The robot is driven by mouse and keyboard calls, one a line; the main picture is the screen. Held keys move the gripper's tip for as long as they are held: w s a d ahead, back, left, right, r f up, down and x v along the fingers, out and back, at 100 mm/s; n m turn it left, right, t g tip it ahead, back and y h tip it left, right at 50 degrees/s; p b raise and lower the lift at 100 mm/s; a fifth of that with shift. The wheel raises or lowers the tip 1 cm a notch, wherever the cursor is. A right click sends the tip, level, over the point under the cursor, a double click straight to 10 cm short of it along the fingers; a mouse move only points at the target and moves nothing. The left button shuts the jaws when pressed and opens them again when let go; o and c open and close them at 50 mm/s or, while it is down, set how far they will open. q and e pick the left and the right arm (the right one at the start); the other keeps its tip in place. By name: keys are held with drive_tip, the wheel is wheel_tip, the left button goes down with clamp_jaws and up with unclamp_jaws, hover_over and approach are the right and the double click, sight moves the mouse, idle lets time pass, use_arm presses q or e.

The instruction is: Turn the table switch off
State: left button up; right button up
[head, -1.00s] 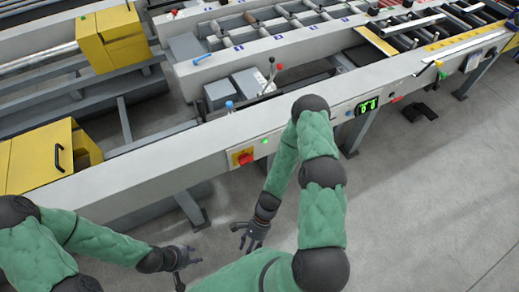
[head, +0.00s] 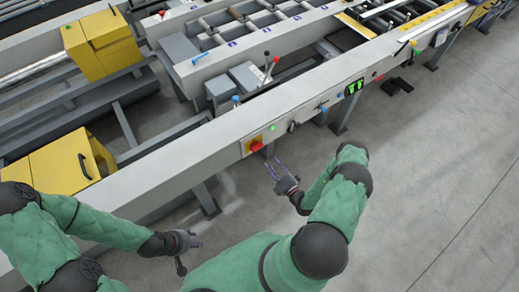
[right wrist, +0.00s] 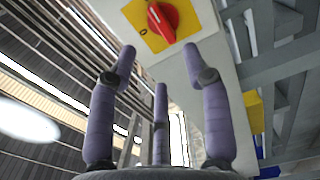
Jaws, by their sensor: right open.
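The table switch is a red rotary knob on a yellow plate (head: 256,146), on the front face of the long grey table beam (head: 205,158). In the right wrist view the red knob (right wrist: 163,22) is close, at the top, with its grip slanted; a "0" mark shows left of it. My right gripper (head: 273,167) is open and empty, just below and right of the switch, its fingers pointing up towards it. In the right wrist view its fingertips (right wrist: 160,62) are spread below the knob, apart from it. My left gripper (head: 191,258) is open and empty, low over the floor.
A green light (head: 271,127), a blue knob (head: 323,108) and a green display (head: 354,88) sit on the beam right of the switch. Levers with red and black tops (head: 270,67) rise behind it. The floor at right (head: 440,190) is clear.

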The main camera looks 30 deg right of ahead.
sight(258, 149)
drive_tip(key=w, duration=0.6)
drive_tip(key=w+a, duration=0.1)
drive_tip(key=w, duration=0.3)
drive_tip(key=shift+w, duration=0.1)
clamp_jaws()
